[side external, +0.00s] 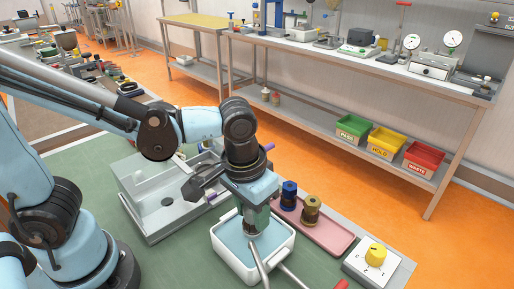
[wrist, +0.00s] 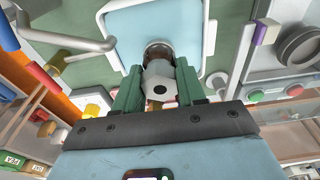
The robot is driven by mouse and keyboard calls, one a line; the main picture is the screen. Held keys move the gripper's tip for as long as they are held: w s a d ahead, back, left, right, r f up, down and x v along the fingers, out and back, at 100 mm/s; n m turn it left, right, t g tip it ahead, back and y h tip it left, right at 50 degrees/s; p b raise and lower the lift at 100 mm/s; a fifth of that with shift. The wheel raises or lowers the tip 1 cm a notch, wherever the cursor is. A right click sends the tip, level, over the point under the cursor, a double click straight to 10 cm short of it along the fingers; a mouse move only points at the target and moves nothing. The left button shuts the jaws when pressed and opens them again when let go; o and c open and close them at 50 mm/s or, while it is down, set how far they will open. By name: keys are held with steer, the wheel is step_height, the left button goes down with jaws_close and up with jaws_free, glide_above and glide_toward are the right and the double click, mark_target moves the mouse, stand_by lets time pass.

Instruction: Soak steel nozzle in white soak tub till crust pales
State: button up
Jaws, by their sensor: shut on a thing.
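My gripper (side external: 255,212) points down over the white soak tub (side external: 283,268), which holds pale blue liquid. In the wrist view, the green fingers of my gripper (wrist: 159,76) are shut on the steel nozzle (wrist: 158,88), a grey hex-ended piece with a hole in it. A dark brownish ring shows at the nozzle's far end, against the liquid. The tub rim (wrist: 104,22) frames it in the wrist view. I cannot tell how deep the nozzle's end sits, or the crust's exact shade.
A pink tray (side external: 330,236) beside the tub holds a blue-topped and a gold-topped spool-like part. A box with a yellow knob (side external: 376,254) stands at the right.

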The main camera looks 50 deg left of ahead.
mark_target(252, 229)
steer(key=shift+f, duration=2.65)
stand_by(1.4)
steer(key=shift+r, duration=4.2)
